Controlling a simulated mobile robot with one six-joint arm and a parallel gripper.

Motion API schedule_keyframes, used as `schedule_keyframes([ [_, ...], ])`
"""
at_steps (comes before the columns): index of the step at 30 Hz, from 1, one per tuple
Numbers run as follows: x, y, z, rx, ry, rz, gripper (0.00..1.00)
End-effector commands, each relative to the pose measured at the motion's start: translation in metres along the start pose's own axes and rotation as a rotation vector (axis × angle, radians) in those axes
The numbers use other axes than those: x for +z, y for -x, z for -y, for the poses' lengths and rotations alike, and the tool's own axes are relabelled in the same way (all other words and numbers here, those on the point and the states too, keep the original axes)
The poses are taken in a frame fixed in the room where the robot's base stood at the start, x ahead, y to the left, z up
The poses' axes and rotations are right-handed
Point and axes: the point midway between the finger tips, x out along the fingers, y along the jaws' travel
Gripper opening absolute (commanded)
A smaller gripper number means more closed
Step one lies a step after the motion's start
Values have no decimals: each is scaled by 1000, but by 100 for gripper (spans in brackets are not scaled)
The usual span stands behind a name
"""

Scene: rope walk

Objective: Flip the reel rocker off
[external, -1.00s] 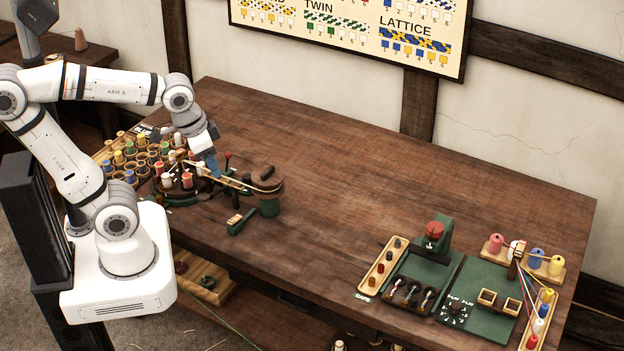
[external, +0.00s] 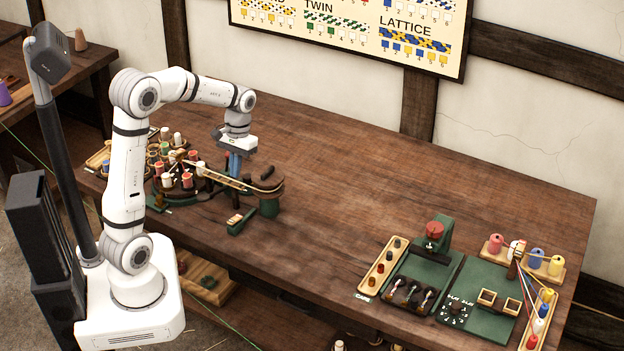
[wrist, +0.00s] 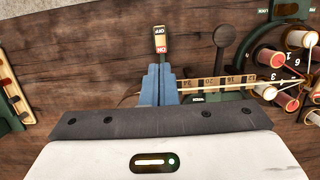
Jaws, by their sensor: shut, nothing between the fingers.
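In the wrist view a small rocker (wrist: 160,38) stands just past my fingertips. It has a dark end marked OFF and a red end marked ON, and the red end is nearer the fingers. My gripper (wrist: 160,70) is shut and empty, its blue fingers side by side and pointing at the red end. I cannot tell whether they touch it. In the external view my gripper (external: 234,172) points down behind the wooden ruled strip.
The ruled strip (wrist: 214,83) runs right from beside my fingers toward the round bobbin machine (external: 178,192). A dark ball-topped lever (wrist: 225,36) stands right of the rocker. A green block (external: 241,222) lies in front. The middle of the table is clear.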

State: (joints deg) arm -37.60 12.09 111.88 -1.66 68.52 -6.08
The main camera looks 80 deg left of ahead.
Motion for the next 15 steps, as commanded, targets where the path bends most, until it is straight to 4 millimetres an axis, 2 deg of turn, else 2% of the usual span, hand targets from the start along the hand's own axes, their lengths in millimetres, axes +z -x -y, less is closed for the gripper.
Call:
schedule_keyframes([
  [15, -3, -8, 3, 1, 10, 9, 0],
])
